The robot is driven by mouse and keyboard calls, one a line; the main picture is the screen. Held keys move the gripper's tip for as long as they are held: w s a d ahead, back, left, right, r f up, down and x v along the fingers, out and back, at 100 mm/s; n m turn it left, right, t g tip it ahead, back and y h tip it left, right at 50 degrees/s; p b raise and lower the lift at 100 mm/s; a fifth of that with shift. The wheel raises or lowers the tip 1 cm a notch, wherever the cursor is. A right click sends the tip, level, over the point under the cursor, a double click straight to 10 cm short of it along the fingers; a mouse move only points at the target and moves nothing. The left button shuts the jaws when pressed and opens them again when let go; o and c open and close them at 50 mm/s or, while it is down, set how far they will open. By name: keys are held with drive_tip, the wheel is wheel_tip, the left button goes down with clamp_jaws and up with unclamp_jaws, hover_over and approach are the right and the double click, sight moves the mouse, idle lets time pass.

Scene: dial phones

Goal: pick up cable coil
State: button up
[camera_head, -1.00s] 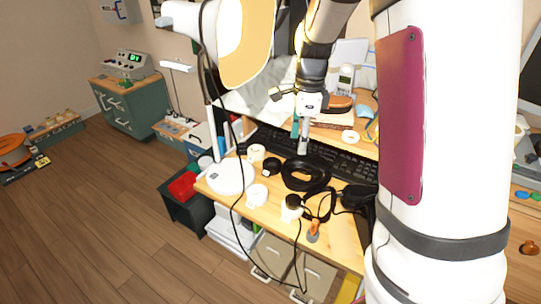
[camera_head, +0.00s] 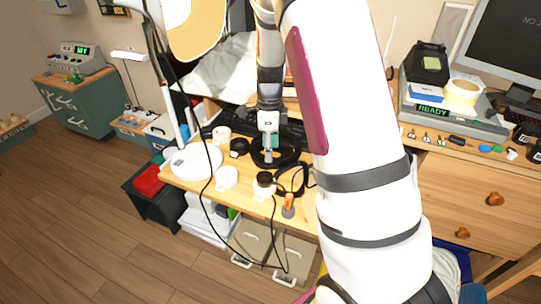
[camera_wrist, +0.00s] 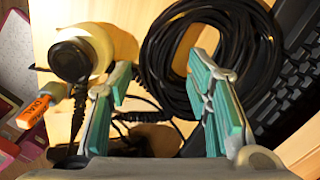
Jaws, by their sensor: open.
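The black cable coil (camera_head: 290,158) lies flat on the wooden desk, in front of the keyboard. In the wrist view the coil (camera_wrist: 255,55) fills the upper middle and right, with bare wood showing through its centre. My gripper (camera_head: 268,152) points down at the coil, over its left part. In the wrist view the gripper (camera_wrist: 160,66) has its two teal-padded fingers apart with nothing held. The right finger overlaps the coil's open centre and the left finger is outside it. The coil's left rim appears between them. I cannot tell whether the fingers touch it.
A black keyboard (camera_wrist: 298,75) lies right beside the coil. Left of it are a white roll with a black knob (camera_wrist: 72,58) and an orange-handled tool (camera_wrist: 38,108). A loose thin cable crosses the desk. The white lamp base (camera_head: 196,162) stands at the desk's left.

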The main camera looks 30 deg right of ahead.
wheel_tip(320, 180, down, 5)
drive_tip(key=shift+s+d+f+b, duration=0.1)
drive_tip(key=shift+s+d+b, duration=0.05)
drive_tip(key=shift+b, duration=0.7)
clamp_jaws()
